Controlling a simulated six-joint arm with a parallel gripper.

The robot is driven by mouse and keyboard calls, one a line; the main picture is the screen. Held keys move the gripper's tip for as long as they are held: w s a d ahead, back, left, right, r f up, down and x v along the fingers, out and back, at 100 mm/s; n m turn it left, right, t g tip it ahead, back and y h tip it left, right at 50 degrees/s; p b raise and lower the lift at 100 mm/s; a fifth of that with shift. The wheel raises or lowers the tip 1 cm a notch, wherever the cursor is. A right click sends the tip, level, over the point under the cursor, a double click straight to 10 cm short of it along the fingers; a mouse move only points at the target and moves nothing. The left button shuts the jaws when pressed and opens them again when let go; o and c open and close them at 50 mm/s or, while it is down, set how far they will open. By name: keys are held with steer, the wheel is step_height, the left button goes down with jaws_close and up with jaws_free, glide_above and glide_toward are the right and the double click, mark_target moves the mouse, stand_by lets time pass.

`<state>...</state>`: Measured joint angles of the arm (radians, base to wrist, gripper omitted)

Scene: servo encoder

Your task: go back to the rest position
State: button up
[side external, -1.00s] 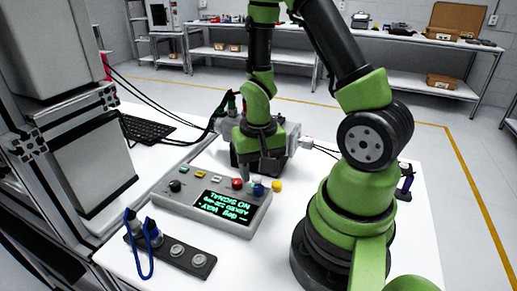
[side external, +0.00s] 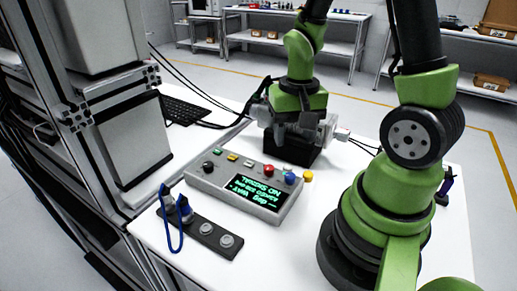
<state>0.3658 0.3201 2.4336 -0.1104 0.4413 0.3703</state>
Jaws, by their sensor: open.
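My gripper (side external: 308,122) hangs below the green wrist, just above and in front of a dark block with a silver body (side external: 291,150) at the back of the white table. Its fingertips are small and hard to make out, and I see nothing held between them. It is behind the grey control box (side external: 215,181) and apart from it. The box has a lit green text display (side external: 257,192) and red, blue and yellow buttons.
A dark strip (side external: 206,236) with round sockets and a looped blue cable (side external: 170,230) lies at the front left. A black keyboard (side external: 184,110) is at the back left beside a metal frame (side external: 85,118).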

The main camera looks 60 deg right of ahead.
steer(key=s+a+r+n+t, duration=0.1)
steer(key=a+r+n+t, duration=0.1)
steer(key=r, duration=0.3)
steer(key=s+a+r+n+t+y, duration=0.1)
steer(key=s+a+r+n+t, duration=0.1)
steer(key=a+r, duration=0.2)
steer(key=s+a+r+n+t+y, duration=0.1)
steer(key=a+r+t, duration=0.2)
steer(key=r, duration=0.4)
steer(key=shift+s+a+r+n, duration=0.4)
steer(key=shift+a, duration=0.1)
